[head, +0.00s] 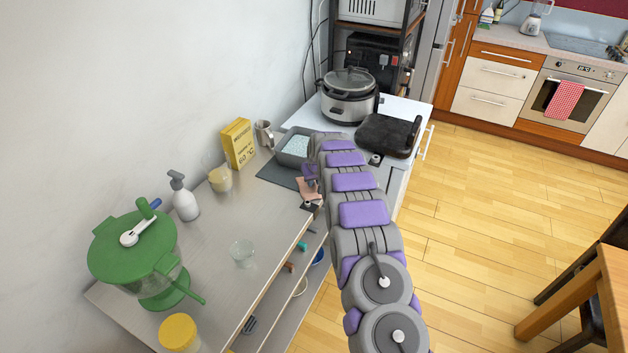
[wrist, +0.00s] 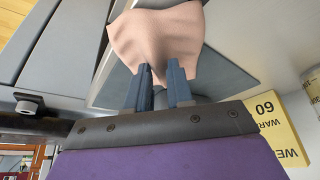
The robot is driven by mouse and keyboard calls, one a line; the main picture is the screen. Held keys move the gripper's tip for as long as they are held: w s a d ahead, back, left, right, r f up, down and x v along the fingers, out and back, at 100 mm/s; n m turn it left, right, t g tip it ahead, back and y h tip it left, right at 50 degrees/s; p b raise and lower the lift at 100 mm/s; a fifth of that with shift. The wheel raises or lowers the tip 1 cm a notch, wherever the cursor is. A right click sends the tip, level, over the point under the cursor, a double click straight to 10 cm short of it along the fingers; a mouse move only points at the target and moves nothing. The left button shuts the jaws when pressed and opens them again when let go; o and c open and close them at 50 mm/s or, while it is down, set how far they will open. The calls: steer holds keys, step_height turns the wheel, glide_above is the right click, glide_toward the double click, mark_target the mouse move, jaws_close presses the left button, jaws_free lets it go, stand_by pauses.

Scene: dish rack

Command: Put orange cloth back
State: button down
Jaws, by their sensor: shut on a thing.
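The cloth is pale pinkish-orange and hangs crumpled from my gripper in the wrist view (wrist: 155,35). My gripper (wrist: 161,70) is shut on it, with both dark fingertips against the fabric. In the head view the cloth (head: 308,190) shows as a small patch beside my arm, over the front edge of the counter near a dark grey mat (head: 272,174). My arm partly hides that area. I cannot tell whether the cloth touches the surface.
On the mat stands a grey tub (head: 281,157) with pale contents. A yellow box (head: 238,143), soap bottle (head: 184,200), glass (head: 243,253) and green-lidded container (head: 133,245) stand on the counter. A slow cooker (head: 349,108) and black grill (head: 388,135) stand behind.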

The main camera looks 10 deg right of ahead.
steer(key=c, duration=0.9)
jaws_free()
steer(key=shift+c, duration=0.5)
steer(key=c, duration=0.3)
steer(key=shift+r, duration=0.15)
steer(key=shift+s+r, duration=0.25)
steer(key=shift+r, duration=0.35)
